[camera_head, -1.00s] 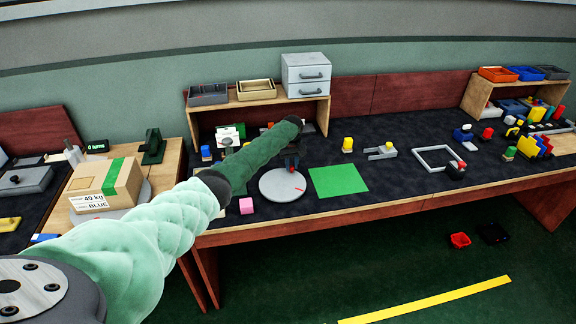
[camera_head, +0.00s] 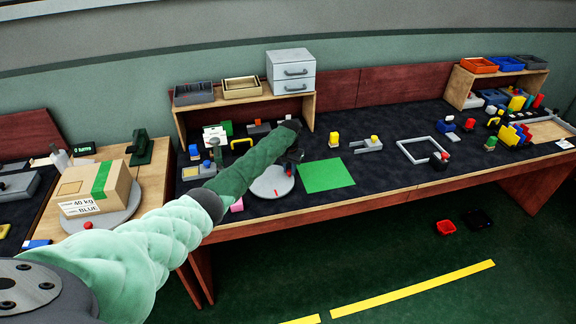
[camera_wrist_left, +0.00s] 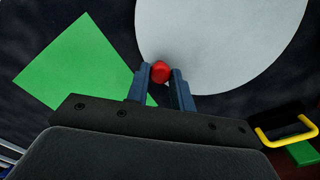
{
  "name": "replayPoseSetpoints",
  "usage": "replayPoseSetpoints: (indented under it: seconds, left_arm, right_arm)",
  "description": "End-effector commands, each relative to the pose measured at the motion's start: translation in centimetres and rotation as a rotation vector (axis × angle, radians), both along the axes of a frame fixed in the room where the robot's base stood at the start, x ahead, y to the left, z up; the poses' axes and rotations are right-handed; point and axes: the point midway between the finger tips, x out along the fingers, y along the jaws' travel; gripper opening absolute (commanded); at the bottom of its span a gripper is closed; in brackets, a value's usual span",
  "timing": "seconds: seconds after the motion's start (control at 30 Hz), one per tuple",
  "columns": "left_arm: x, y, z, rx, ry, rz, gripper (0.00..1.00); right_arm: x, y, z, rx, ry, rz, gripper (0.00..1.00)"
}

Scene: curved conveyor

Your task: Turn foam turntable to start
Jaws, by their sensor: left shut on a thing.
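The turntable (camera_head: 266,190) is a pale grey round disc on the dark bench mat, with a short red mark near its front edge. It fills the upper part of the left wrist view (camera_wrist_left: 225,45). A red knob (camera_wrist_left: 160,71) stands at the disc's edge. My left gripper (camera_wrist_left: 160,78) is shut on this knob, one finger on each side. My right gripper is not in view.
A green sheet (camera_head: 327,176) lies right of the disc. A yellow handle (camera_wrist_left: 285,130) shows in the wrist view. At left, a cardboard box (camera_head: 96,190) stands on another round plate.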

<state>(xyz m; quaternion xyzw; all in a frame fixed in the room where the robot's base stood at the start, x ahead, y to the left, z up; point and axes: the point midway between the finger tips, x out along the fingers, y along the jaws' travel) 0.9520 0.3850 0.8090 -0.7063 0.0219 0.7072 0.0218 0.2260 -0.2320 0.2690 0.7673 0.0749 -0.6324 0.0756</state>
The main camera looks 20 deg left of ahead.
Motion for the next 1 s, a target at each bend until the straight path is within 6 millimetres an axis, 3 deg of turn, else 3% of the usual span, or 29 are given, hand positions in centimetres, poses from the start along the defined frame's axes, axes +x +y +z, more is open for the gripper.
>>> replayPoseSetpoints:
  seconds: [0.7,0.73,0.83,1.0]
  left_arm:
    - [-0.54,-0.43,-0.01,0.0,0.0,-0.08,0.0]
    - [-0.54,-0.43,-0.02,0.0,0.0,-0.08,0.25]
    - [-0.54,-0.43,-0.02,0.0,0.0,-0.08,0.45]
    - [-0.52,-0.41,-0.01,0.0,0.0,-0.08,0.45]
  right_arm:
    - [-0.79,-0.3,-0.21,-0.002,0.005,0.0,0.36]
    - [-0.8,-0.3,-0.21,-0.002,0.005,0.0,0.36]
    - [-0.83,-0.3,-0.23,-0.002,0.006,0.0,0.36]
    - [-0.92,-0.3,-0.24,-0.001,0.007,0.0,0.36]
